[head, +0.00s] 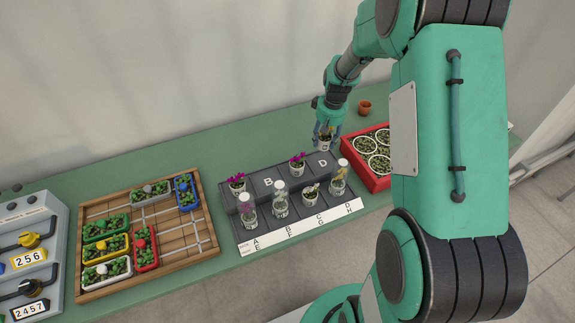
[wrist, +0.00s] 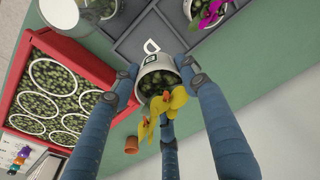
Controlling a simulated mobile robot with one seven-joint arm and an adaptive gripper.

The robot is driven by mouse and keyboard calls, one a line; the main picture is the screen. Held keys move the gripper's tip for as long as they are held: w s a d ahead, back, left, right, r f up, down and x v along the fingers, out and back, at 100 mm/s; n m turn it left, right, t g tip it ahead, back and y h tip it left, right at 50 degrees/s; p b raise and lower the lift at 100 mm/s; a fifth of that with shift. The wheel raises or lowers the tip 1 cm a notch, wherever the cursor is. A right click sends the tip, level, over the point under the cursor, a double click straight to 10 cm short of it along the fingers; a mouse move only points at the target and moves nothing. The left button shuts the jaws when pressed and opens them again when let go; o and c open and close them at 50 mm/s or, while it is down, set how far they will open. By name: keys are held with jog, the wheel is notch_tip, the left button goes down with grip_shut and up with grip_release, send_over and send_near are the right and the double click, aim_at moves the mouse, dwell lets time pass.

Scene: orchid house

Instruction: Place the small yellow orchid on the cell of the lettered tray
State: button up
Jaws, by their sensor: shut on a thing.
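My gripper (head: 325,134) is shut on the small white pot of the yellow orchid (head: 325,143). In the wrist view my gripper's fingers (wrist: 163,80) close around the pot (wrist: 154,61), and its yellow flowers (wrist: 168,104) hang between them. The dark grey lettered tray (head: 266,188) lies on the green bench below. I cannot tell how high the pot is above the tray.
Magenta orchids (head: 297,163) stand in two back cells; cell B looks empty. Front cells hold plants, several under clear glass covers (head: 339,178). A red crate of ringed plants (head: 352,171) lies close on the right. A wooden tray (head: 170,239) is left. A terracotta pot (head: 364,107) stands behind.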

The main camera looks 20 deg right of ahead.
jog(key=a, duration=0.8)
jog(key=w+a, duration=0.1)
jog(key=a, duration=0.3)
jog(key=shift+r, duration=0.1)
jog(key=s+a+m, duration=0.1)
jog(key=a, duration=1)
jog(key=shift+b, duration=0.3)
jog(key=shift+f+b, duration=0.55)
jog(key=shift+f, duration=2.55)
jog(key=shift+f, duration=0.1)
jog(key=shift+f+b, duration=0.35)
jog(key=shift+f, duration=1.4)
jog(key=shift+s+f, duration=0.1)
jog(key=shift+f, duration=0.05)
jog(key=o, duration=1.3)
